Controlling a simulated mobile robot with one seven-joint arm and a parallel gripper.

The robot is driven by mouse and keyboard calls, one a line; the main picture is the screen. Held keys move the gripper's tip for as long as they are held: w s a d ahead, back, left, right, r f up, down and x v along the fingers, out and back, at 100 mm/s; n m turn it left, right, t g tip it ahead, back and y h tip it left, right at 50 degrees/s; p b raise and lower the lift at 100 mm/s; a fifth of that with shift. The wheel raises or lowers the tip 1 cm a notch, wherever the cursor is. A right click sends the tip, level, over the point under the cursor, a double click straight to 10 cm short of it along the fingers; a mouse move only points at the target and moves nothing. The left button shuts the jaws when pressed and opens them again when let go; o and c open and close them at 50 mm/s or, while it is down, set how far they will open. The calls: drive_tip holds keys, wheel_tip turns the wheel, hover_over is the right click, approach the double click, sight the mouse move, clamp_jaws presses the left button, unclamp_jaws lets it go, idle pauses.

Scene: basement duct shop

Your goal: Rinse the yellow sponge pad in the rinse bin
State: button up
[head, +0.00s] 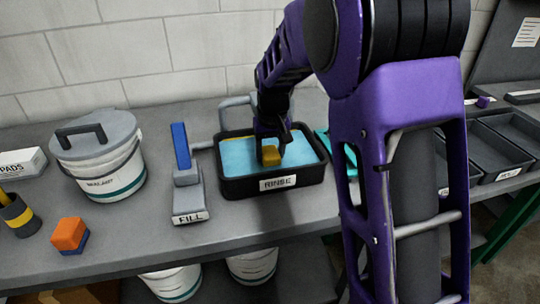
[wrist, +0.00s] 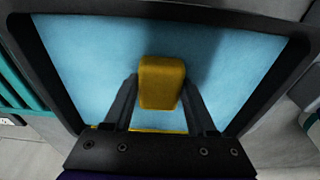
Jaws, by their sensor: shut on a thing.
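The rinse bin (head: 232,189) is a black tub labelled RINSE, with light blue water inside, on the grey bench. Its water (wrist: 90,60) fills most of the wrist view. My gripper (head: 268,152) reaches down over the bin. In the wrist view my gripper (wrist: 158,95) is shut on the yellow sponge pad (wrist: 162,78), one finger on each side.
Left of the bin stands a FILL stand (head: 190,200) with a blue lever (head: 181,146). A lidded white bucket (head: 108,175), an orange and blue block (head: 70,235) and a PADS box (head: 22,163) are further left. Grey trays (head: 515,135) lie at right.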

sight(269, 150)
drive_tip(key=shift+f, duration=0.6)
idle(1.4)
wheel_tip(269, 150, up, 7)
drive_tip(key=p, duration=0.5)
drive_tip(key=shift+r, duration=0.1)
idle(0.7)
